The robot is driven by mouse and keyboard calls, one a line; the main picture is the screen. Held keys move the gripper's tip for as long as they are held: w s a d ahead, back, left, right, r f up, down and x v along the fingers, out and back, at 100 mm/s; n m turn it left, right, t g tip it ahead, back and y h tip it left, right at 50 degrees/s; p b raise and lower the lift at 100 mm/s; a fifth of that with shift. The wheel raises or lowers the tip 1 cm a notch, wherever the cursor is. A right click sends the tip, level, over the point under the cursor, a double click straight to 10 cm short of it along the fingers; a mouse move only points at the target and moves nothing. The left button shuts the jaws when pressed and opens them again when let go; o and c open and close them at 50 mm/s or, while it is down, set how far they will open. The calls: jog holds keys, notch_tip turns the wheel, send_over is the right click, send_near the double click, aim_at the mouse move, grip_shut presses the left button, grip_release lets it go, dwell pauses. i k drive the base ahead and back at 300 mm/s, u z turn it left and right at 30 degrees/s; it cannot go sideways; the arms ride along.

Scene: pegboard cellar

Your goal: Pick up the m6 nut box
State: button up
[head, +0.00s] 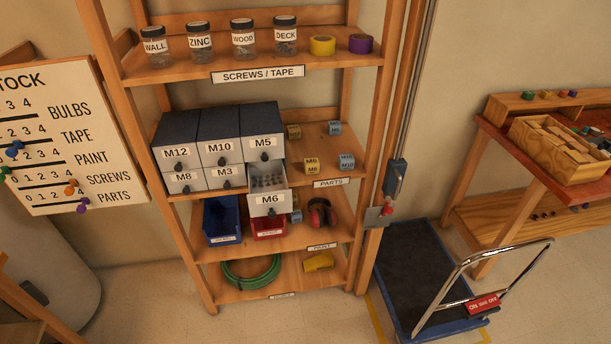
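A grey drawer cabinet (218,122) stands on the middle shelf, with drawers labelled M12, M10, M5, M8, M3 and M6. The M6 drawer (269,200) at its lower right is pulled out towards me, and small grey pieces show inside. Right of the cabinet are small yellow boxes (311,166) and blue boxes (346,162) with labels too small to read surely. I cannot tell which box is the M6 nut box. My gripper is not in view.
The top shelf (185,73) holds labelled jars and two tape rolls. Below the cabinet are a blue bin (222,220), a red bin (268,228) and red earmuffs (322,213). A cart (425,270) stands right of the rack. Floor shows at lower left.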

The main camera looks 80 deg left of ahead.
aim_at(311, 165)
jog(key=k, duration=1.7)
jog(key=u, duration=2.4)
jog(key=i, duration=0.45)
jog(key=z, duration=0.25)
